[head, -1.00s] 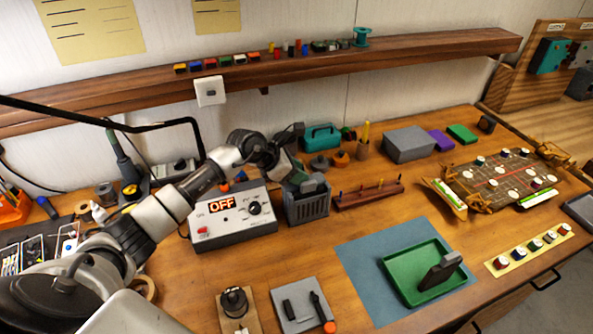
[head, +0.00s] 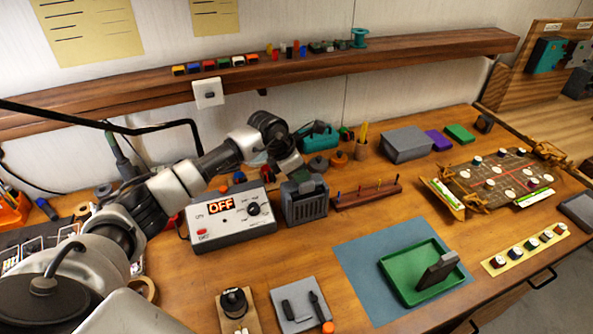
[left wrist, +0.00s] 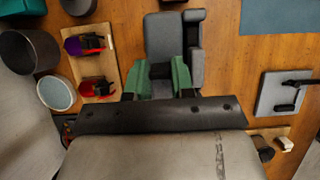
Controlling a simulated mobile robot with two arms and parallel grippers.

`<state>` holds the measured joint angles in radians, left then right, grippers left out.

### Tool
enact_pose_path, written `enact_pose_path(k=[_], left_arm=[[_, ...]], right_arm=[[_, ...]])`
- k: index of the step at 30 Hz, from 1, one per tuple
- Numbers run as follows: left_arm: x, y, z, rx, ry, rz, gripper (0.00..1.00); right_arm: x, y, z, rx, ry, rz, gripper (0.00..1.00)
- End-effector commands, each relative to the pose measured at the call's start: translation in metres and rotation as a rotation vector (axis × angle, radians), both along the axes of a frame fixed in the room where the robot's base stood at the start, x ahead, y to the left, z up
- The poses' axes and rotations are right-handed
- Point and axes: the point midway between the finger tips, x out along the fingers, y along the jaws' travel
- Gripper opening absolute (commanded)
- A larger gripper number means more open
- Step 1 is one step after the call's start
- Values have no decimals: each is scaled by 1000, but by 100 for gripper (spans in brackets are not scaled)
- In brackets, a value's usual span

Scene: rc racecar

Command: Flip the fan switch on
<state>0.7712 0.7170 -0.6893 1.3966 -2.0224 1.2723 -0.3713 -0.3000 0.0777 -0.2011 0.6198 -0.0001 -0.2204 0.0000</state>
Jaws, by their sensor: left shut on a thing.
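The fan is taken to be the grey box with a slatted front (head: 306,207), standing on the bench right of the white meter box with the OFF display. My left gripper (head: 292,170) reaches down at its back left top. In the left wrist view my left gripper (left wrist: 160,80) has green fingers on both sides of a small dark grey part (left wrist: 160,70) at the near end of the grey fan body (left wrist: 172,35). The fingers are shut on this part. I cannot tell whether it is the switch or which way a switch is set. My right gripper is not in view.
The white meter box (head: 232,220) stands close on the left of the fan. A brown peg rack (head: 366,195) is close on its right. A teal case (head: 318,137) and orange-topped round pots are behind. The bench in front of the fan is partly clear.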

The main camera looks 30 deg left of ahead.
Motion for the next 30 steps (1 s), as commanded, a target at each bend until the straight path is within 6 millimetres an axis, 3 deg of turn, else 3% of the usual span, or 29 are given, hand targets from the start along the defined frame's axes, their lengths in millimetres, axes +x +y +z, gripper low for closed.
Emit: enact_pose_path(k=[15,30], left_arm=[[14,-11,1,270,298,2,0],[16,-14,0,357,400,0,0]], right_arm=[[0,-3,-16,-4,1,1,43],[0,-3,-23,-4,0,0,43]])
